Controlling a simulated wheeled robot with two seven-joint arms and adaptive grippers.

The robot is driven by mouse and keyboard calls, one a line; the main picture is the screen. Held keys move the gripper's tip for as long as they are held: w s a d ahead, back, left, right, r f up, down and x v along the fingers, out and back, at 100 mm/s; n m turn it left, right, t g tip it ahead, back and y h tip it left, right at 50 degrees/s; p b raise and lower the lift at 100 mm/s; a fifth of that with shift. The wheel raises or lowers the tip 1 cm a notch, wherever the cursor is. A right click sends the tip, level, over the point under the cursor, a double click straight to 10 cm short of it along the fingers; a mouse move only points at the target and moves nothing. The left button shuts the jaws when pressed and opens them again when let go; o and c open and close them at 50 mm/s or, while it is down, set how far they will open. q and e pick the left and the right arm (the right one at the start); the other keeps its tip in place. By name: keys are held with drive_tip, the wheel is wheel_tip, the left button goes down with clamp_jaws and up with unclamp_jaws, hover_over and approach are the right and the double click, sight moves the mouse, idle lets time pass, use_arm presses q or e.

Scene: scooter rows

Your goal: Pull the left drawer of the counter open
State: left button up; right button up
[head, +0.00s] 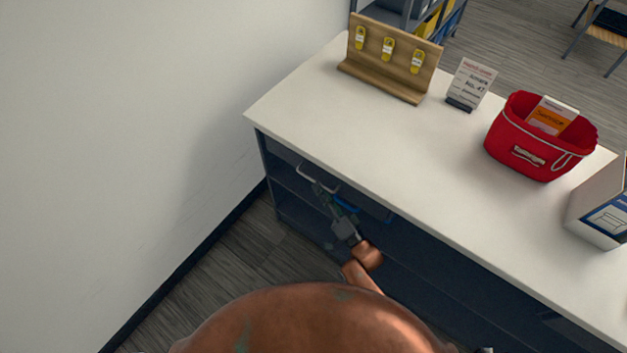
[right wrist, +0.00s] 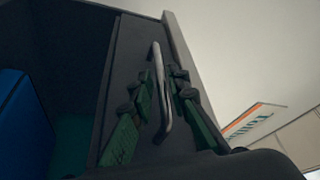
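The counter (head: 420,150) has a white top and a dark body. Its left drawer (head: 291,158) sits just under the top near the wall end, and its front looks shut. The drawer's pale bar handle (head: 317,177) also shows in the right wrist view (right wrist: 157,65), in front of the dark drawer front (right wrist: 128,65). My right gripper (head: 322,190) is at the handle. In the right wrist view its green fingers (right wrist: 160,88) stand one on each side of the bar, with small gaps, so it looks open around it. My left gripper is not in view.
On the counter top stand a wooden rack with yellow tags (head: 388,58), a small sign (head: 471,83), a red basket (head: 530,140) and a white-and-blue box (head: 603,205). A blue object (right wrist: 25,120) lies below the drawer. The wall (head: 120,130) is close on the left.

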sight(313, 180)
drive_tip(key=shift+x, duration=2.1)
drive_tip(key=shift+c, duration=0.3)
clamp_jaws()
drive_tip(key=shift+f, duration=0.1)
